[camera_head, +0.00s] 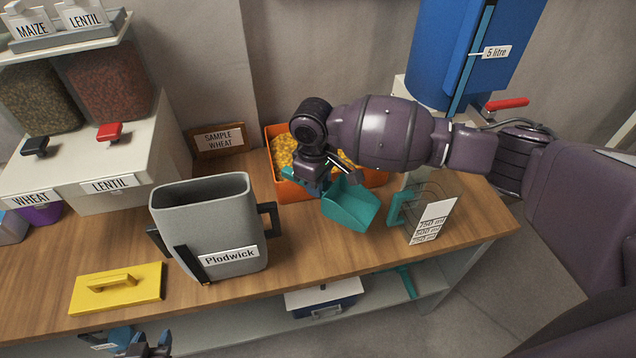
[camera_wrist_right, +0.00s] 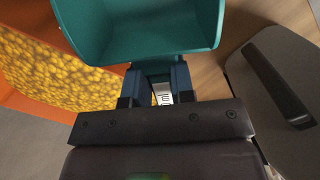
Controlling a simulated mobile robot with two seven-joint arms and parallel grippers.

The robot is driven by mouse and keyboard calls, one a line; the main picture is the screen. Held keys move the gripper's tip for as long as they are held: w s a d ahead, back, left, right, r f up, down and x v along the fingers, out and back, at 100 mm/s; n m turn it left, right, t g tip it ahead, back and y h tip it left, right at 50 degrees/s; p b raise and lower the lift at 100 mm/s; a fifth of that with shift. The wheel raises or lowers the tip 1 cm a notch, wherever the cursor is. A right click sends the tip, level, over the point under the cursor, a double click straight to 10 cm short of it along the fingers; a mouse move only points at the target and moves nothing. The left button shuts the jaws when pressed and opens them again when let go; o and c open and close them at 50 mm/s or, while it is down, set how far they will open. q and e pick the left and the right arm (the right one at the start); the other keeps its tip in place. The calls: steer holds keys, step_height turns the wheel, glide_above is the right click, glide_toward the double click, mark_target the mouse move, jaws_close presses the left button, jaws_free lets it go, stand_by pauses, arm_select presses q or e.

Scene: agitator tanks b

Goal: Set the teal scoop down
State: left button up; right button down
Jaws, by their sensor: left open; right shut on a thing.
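The teal scoop (camera_head: 351,204) is in my right gripper (camera_head: 322,178), over the table just in front of the orange bin. In the right wrist view the gripper (camera_wrist_right: 155,88) is shut on the scoop's handle, and the scoop's bowl (camera_wrist_right: 140,28) extends beyond the fingers. The bowl looks empty in the head view. I cannot tell whether the scoop touches the table or the bin's edge. My left gripper (camera_head: 145,348) is open and empty at the bottom left, below the table's front edge. It is partly cut off by the picture's edge.
The orange bin (camera_head: 374,180) with yellow grain stands behind the scoop. A grey Plodwick container (camera_head: 208,225) is to the left, with a yellow lid (camera_head: 118,288) beside it. A clear measuring jug (camera_head: 430,215) is close on the right. Bare wooden table (camera_head: 315,250) lies in front of the scoop.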

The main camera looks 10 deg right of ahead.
steer(key=shift+f, duration=0.65)
steer(key=c, duration=1)
jaws_free()
steer(key=r, duration=0.9)
steer(key=r+p, duration=0.1)
steer(key=r, duration=0.3)
steer(key=shift+w+a+r, duration=0.15)
steer(key=shift+w+a, duration=0.15)
steer(key=shift+a, duration=0.05)
